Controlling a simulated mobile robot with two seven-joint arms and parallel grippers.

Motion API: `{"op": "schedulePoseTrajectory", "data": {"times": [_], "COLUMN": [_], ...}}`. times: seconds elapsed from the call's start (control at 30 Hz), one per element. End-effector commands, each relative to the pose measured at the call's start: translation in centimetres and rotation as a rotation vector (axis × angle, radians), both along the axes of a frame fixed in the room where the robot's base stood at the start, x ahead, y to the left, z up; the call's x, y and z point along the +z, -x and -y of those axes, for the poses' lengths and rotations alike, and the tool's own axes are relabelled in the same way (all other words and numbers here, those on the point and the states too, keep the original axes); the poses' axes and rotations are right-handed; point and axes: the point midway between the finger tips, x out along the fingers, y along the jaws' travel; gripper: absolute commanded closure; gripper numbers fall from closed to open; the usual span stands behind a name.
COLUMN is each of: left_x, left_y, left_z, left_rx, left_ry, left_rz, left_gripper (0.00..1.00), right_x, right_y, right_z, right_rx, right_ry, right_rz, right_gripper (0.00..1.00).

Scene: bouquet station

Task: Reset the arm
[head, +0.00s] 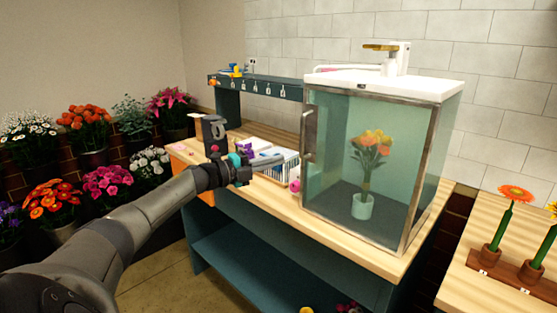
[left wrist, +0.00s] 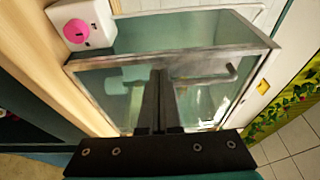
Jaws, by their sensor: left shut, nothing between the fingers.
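My left arm comes in from the left in the head view, with the left gripper (head: 266,161) over the left part of the wooden workbench (head: 375,258). The gripper is shut and empty, left of the glass cabinet and apart from its door handle. In the left wrist view the two dark fingers (left wrist: 160,100) are together, pointing towards the glass cabinet (left wrist: 190,55). In the head view the glass cabinet (head: 325,215) is closed and holds a vase of orange and yellow flowers (head: 370,150). My right gripper is not in view.
Buckets of flowers (head: 85,115) stand at the far left. A teal shelf with hooks (head: 262,87) stands at the back of the bench. A wooden rack with flowers in tubes (head: 520,262) is at the right. A white box with a pink disc (left wrist: 77,30) shows in the left wrist view.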

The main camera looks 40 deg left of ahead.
Motion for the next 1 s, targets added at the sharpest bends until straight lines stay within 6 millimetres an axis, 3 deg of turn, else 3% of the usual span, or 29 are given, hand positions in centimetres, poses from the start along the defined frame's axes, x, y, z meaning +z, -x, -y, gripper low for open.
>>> {"op": "schedulePoseTrajectory", "data": {"times": [0.13, 0.3, 0.4, 0.77, 0.87, 0.97, 1.0], "left_x": [-0.2, -0.2, -0.2, -0.2, -1.8, -6.2, -8.7], "left_y": [2.7, 4.9, 5.6, 6.2, 6.0, 5.9, 5.9], "left_z": [-2.9, -5.1, -5.8, -6.3, -6.2, -6.0, -5.9], "left_rx": [0.007, 0.005, 0.004, 0.003, 0.021, 0.077, 0.112], "left_ry": [-0.005, -0.004, -0.004, -0.002, 0.027, 0.107, 0.153], "left_rz": [-0.005, -0.004, -0.004, -0.004, -0.02, -0.068, -0.096], "left_gripper": [1.0, 1.0, 1.0, 1.0, 1.0, 1.0, 1.0], "right_x": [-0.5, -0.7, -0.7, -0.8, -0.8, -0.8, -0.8], "right_y": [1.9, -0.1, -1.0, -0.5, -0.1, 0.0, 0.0], "right_z": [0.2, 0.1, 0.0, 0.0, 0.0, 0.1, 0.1], "right_rx": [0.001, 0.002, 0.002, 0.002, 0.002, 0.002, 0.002], "right_ry": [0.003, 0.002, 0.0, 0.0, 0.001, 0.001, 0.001], "right_rz": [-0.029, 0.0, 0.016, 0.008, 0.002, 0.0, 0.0], "right_gripper": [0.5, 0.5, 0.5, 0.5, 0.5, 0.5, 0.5]}}
